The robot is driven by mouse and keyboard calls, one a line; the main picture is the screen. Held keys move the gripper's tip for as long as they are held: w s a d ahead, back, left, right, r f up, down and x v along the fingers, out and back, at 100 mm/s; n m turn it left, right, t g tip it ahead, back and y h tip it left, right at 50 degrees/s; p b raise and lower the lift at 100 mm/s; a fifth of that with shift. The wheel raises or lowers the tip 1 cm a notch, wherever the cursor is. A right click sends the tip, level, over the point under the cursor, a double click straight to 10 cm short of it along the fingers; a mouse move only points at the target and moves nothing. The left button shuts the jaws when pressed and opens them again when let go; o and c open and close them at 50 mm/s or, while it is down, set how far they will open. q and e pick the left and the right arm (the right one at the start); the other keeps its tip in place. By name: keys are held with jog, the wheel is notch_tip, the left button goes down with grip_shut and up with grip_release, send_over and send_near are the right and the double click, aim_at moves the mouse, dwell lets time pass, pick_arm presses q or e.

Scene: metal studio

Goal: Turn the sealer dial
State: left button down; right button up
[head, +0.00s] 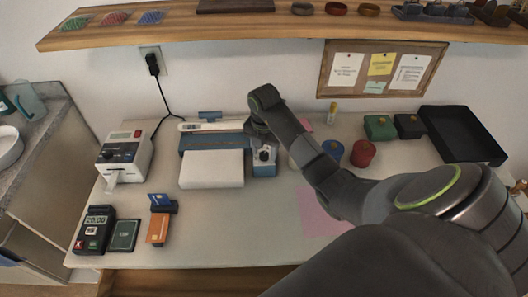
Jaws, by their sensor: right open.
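The sealer (211,142) stands at the back middle of the table, with a blue-grey body, a long white arm on top and a white sheet-like part (211,168) in front. Its blue-grey control end (264,170) is at the right. My right gripper (264,154) points down at this end, with its open jaws right at or just over the dial area. The gripper and wrist hide most of the dial, and I cannot tell whether the fingers touch it. My left gripper is out of view.
A white label printer (125,152) stands left of the sealer; a card terminal (94,229) and cards (158,228) lie in front of it. A wooden shelf (230,27) hangs above.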

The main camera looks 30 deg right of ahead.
jog(key=shift+f, duration=0.1)
jog(key=c, duration=1)
